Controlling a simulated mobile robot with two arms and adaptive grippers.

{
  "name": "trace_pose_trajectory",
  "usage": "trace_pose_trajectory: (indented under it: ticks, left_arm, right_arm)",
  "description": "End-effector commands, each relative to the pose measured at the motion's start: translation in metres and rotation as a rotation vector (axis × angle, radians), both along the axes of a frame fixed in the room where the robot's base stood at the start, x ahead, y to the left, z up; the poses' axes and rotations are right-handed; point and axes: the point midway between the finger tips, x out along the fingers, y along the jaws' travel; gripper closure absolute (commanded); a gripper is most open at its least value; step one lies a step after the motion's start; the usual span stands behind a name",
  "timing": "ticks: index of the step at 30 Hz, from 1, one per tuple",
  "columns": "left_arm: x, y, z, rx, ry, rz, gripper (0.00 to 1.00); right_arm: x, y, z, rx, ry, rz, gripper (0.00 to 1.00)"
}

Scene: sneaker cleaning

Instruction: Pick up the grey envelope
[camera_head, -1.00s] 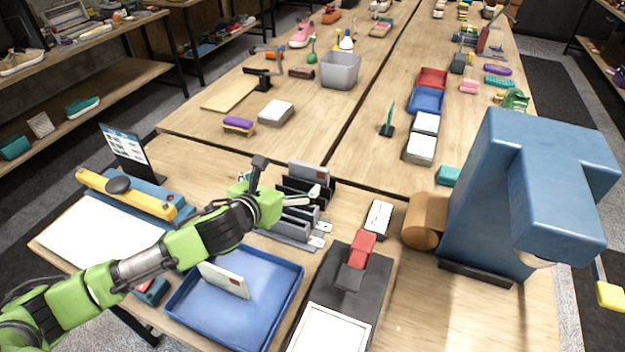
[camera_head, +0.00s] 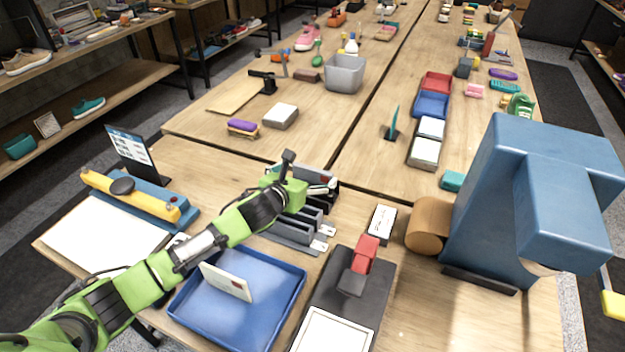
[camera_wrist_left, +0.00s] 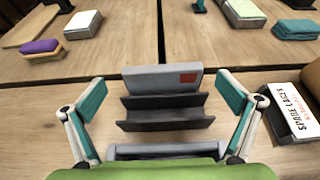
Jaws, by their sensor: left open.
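The grey envelope (camera_wrist_left: 160,78) stands upright in the rear slot of a dark slotted rack (camera_wrist_left: 165,118), with a red stamp at its upper right. In the head view the envelope (camera_head: 318,173) shows partly behind my left gripper (camera_head: 302,180). In the left wrist view my left gripper (camera_wrist_left: 162,98) is open and empty, with teal-padded fingers spread to either side of the rack. The envelope lies ahead of it, between the finger lines, and no contact shows. My right gripper is not in view.
A blue tray (camera_head: 190,322) with a pale envelope (camera_head: 227,282) stands in front of the rack. A labelled white box (camera_head: 382,222) lies to the right, near a black stamping device (camera_head: 372,285). A large blue machine (camera_head: 490,200) blocks the right side.

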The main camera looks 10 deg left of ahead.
Motion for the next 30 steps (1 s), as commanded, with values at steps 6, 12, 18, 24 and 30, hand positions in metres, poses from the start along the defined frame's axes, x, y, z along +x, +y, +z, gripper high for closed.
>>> trace_pose_trajectory:
  ticks: [6,12,18,24,30]
  left_arm:
    - [0.023,-0.007,-0.012,-0.002,0.000,0.001,0.00]
    - [0.034,-0.010,-0.017,-0.001,0.000,-0.001,0.00]
    - [0.035,-0.010,-0.018,0.000,0.000,-0.001,0.00]
    - [0.035,-0.010,-0.018,0.000,0.000,-0.001,0.36]
    - [0.035,-0.010,-0.018,0.000,0.000,-0.001,0.39]
  right_arm:
    - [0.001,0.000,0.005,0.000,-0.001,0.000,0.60]
    - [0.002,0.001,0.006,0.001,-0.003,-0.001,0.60]
    - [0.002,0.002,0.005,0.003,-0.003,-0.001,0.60]
    - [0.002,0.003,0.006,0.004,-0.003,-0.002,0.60]
    - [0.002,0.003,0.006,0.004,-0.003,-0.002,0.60]
